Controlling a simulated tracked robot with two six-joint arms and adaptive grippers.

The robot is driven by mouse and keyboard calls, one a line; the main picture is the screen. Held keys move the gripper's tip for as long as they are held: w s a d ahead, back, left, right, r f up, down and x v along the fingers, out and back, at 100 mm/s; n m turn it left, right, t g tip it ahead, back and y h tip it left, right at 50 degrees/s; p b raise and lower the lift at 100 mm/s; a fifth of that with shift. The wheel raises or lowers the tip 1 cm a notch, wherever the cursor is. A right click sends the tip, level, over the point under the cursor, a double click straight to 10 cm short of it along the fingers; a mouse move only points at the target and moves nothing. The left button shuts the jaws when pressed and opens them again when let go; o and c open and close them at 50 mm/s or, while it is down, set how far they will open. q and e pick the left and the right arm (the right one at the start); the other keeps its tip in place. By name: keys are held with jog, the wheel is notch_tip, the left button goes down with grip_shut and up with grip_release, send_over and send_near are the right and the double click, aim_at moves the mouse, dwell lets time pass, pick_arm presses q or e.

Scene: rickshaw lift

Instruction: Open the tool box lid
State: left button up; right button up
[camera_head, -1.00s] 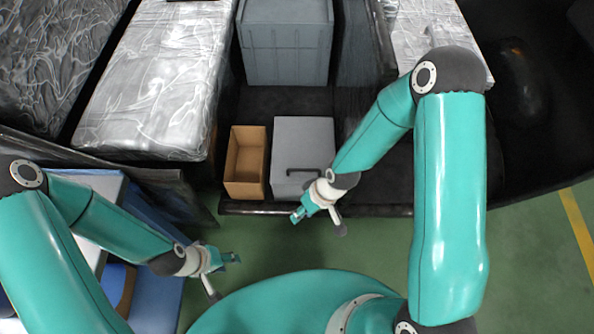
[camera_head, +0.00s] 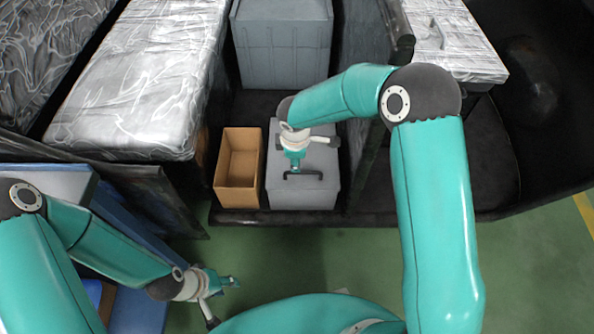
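The tool box (camera_head: 315,192) is a grey box with a flat lid, in the middle of the head view. Its lid looks closed and has a dark bar handle (camera_head: 302,176) near the front edge. My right gripper (camera_head: 295,168) points down over the lid, just behind the handle in the picture. I cannot tell whether it touches the handle or how wide its fingers are. My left gripper (camera_head: 232,282) is low on the left, over the green floor and away from the box. Its fingers are too small to read, and it appears to hold nothing.
An open, empty brown box (camera_head: 238,172) stands close to the left of the tool box. A larger grey crate (camera_head: 283,50) is behind them. Wrapped benches stand left (camera_head: 145,80) and right (camera_head: 452,40). Green floor (camera_head: 275,255) lies clear in front.

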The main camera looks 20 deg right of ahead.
jog(key=f, duration=0.3)
jog(key=w+f, duration=0.1)
jog(key=f, duration=0.1)
jog(key=f+b, duration=0.1)
jog(key=f, duration=0.2)
jog(key=shift+w+d+f, duration=0.25)
jog(key=shift+w+f, duration=0.1)
grip_shut()
